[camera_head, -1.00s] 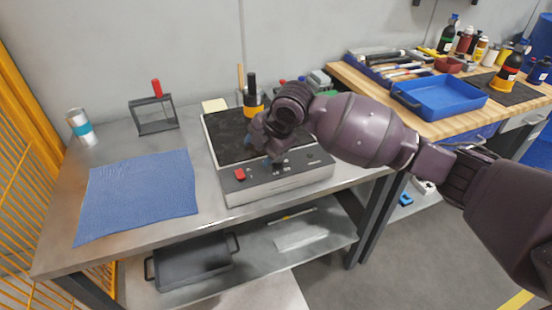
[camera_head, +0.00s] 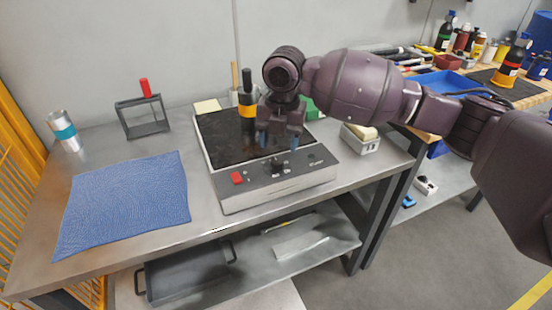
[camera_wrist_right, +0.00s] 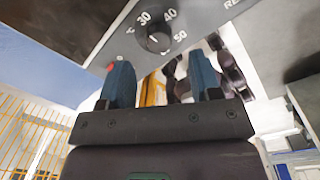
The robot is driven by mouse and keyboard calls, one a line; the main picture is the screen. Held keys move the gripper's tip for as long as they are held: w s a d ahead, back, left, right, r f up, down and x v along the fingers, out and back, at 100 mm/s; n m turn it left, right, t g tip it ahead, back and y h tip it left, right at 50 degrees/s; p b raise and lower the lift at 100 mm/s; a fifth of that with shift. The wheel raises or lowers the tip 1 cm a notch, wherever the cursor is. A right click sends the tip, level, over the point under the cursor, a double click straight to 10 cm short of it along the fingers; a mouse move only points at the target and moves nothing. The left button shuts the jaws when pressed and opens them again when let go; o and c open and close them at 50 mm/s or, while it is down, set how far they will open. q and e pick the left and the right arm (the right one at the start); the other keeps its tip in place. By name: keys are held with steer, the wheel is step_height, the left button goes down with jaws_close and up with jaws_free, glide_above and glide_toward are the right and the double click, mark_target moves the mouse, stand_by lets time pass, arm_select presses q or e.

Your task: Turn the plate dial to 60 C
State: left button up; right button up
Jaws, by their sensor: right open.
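The hot plate (camera_head: 222,146) has a black top and a grey front panel, and stands on the metal bench. Its dark dial (camera_head: 278,166) is in the middle of the panel; in the right wrist view the round dial (camera_wrist_right: 158,39) shows beside printed 30, 40 and 50 marks. I cannot tell which mark its pointer meets. My right gripper (camera_head: 279,146) is open with blue fingertips pointing down, just above and behind the dial. In the wrist view the gripper (camera_wrist_right: 160,82) is empty and the dial lies beyond the fingertips, apart from them. My left gripper is out of view.
A red switch (camera_head: 236,178) is left of the dial on the panel. A black-capped bottle (camera_head: 247,99) stands behind, close to my gripper. A small grey box (camera_head: 360,144) stands to the right. A blue cloth (camera_head: 125,205) lies on the left.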

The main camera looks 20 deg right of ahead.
mark_target(278, 161)
step_height(278, 161, down, 5)
steer(key=shift+w+a+f+b, duration=0.1)
steer(key=shift+a+f+b, duration=0.05)
steer(key=shift+b, duration=0.4)
steer(key=c, duration=0.9)
